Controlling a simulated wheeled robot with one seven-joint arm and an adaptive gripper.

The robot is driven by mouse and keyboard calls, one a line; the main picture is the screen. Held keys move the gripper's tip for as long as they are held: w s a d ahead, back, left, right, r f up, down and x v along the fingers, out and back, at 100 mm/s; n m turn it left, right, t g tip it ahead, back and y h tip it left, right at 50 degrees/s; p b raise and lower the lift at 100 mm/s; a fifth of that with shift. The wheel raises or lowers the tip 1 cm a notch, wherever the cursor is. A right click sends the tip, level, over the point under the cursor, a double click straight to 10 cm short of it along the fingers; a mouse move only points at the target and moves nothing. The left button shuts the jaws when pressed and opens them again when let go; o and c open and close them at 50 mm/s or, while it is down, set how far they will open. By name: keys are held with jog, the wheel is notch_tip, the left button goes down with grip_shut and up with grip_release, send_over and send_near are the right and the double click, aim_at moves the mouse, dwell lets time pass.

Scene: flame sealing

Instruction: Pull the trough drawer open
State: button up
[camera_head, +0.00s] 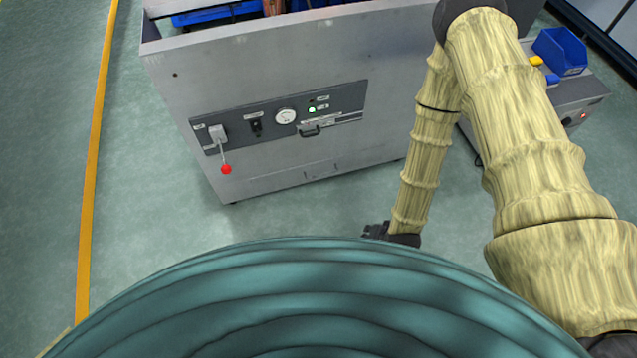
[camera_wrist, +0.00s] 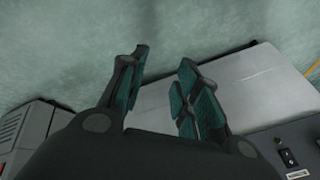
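The metal cabinet (camera_head: 280,60) has a dark control panel on its front. A narrow drawer front (camera_head: 337,123) with a small dark handle (camera_head: 310,131) sits at the panel's lower right, and it looks closed.
A lever with a red knob (camera_head: 226,169) sticks out at the panel's left, near a black switch (camera_head: 256,126) and a gauge (camera_head: 285,116). A smaller grey unit with a blue bin (camera_head: 560,51) stands at the right. The floor before the cabinet is clear.

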jog(key=w+a+f+m+t+y+b, duration=0.1)
jog(key=w+a+f+m+t+b, duration=0.15)
jog(key=w+a+f+b, duration=0.35)
jog(key=w+a+f+m+t+y+b, duration=0.1)
jog(key=w+a+f+m+t+b, duration=0.15)
jog(key=w+f+b, duration=0.45)
jog(key=m+t+y+b, duration=0.1)
jog(key=m+t+b, duration=0.4)
jog(key=b, duration=0.4)
send_near(318, 176)
jog(key=b+x, duration=0.3)
jog(key=x, duration=0.7)
jog(key=shift+w+f, duration=0.15)
jog(key=shift+f, duration=0.1)
jog(key=shift+c, duration=0.2)
grip_shut()
